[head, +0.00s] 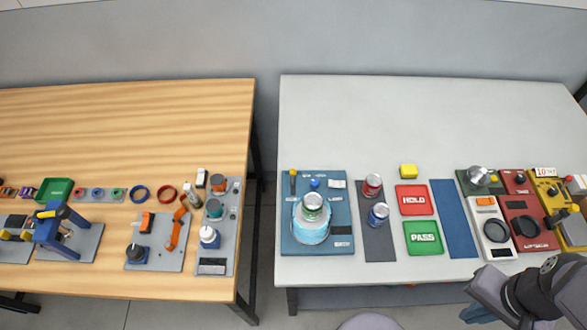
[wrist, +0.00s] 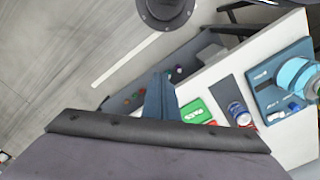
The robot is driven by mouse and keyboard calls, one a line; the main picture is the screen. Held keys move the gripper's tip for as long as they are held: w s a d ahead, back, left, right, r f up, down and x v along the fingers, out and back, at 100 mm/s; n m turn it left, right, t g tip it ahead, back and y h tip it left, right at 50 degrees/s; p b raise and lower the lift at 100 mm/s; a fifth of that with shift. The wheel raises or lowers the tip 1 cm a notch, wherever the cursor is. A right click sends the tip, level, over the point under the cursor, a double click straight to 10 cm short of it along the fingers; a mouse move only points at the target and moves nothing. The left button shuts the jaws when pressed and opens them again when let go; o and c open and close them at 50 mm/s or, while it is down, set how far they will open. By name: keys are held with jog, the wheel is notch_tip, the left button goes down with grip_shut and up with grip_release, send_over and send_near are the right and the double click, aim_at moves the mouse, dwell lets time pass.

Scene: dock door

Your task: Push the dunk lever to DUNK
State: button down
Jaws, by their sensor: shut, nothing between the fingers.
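The blue dunk station (head: 342,218) stands at the left end of the white table. On its back left corner is a small dark lever with a yellow knob (head: 293,176), which I take to be the dunk lever; its label is too small to read. The wrist view shows part of the station (wrist: 268,98) at the right; the lever is not clear there. My gripper (head: 476,314) is shut and empty at lower right, far from the station; its blue fingers (wrist: 160,78) show shut.
More devices crowd the right. The white table's back (head: 400,120) is clear.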

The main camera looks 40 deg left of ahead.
jog(key=c, duration=1.8)
grip_release()
jog(key=shift+w, duration=0.1)
jog(key=shift+o, duration=0.6)
jog(key=w+a+f+n+t+b, duration=0.1)
jog(key=w+a+n+b, duration=0.2)
jog(key=w+a, duration=0.6)
jog(key=shift+a+f+b, duration=0.15)
jog(key=shift+a+b, duration=0.4)
jog(key=shift+a, duration=0.45)
jog(key=n+t+y+b, duration=0.2)
jog(key=n+y+b, duration=0.1)
jog(key=n+b, duration=0.35)
send_near(293, 173)
jog(key=shift+m, duration=0.25)
jog(key=shift+p+x, duration=0.8)
jog(key=shift+x, duration=3.25)
